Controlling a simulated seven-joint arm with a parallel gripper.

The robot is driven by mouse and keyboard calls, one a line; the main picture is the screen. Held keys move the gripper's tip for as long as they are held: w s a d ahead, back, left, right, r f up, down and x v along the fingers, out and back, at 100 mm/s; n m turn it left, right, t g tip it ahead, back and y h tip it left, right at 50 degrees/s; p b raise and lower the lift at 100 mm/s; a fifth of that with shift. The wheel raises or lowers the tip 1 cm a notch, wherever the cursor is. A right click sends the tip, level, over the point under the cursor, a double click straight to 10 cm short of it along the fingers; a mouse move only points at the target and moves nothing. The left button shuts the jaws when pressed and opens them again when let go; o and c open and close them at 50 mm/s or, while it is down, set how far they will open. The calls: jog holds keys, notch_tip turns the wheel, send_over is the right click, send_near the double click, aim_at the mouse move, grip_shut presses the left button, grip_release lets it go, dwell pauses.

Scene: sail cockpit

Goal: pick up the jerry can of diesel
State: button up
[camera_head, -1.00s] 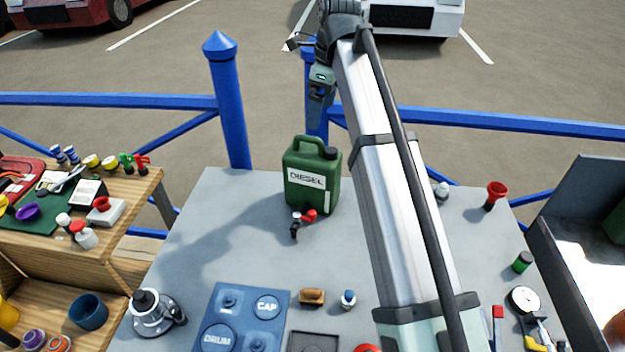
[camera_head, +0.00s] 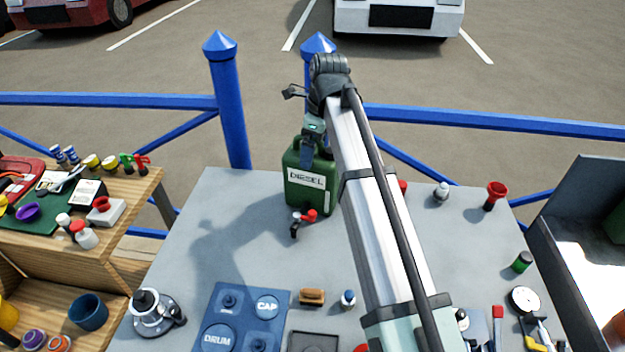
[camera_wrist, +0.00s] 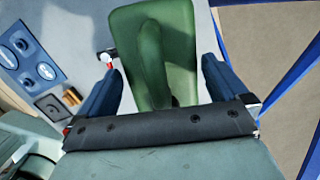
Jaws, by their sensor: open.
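The green jerry can (camera_head: 311,188) with a white DIESEL label stands upright at the far edge of the grey table. My gripper (camera_head: 308,152) is at the top of the can, in front of part of its handle and cap. In the wrist view the can (camera_wrist: 150,40) lies between the two blue fingers of my gripper (camera_wrist: 155,80), with its handle ridge running down the middle. The fingers are open, with a gap visible on each side of the handle. I cannot tell whether they touch the can.
A small red and black valve (camera_head: 303,219) lies just in front of the can. A blue tray (camera_head: 238,318) marked CAP and DRUM, a brown brush (camera_head: 312,296) and a red funnel (camera_head: 496,195) are on the table. Blue railing posts (camera_head: 228,110) stand behind.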

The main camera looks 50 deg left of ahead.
jog(key=shift+s+a+f, duration=0.1)
jog(key=shift+f, duration=0.55)
jog(key=c, duration=1.7)
jog(key=shift+r, duration=0.2)
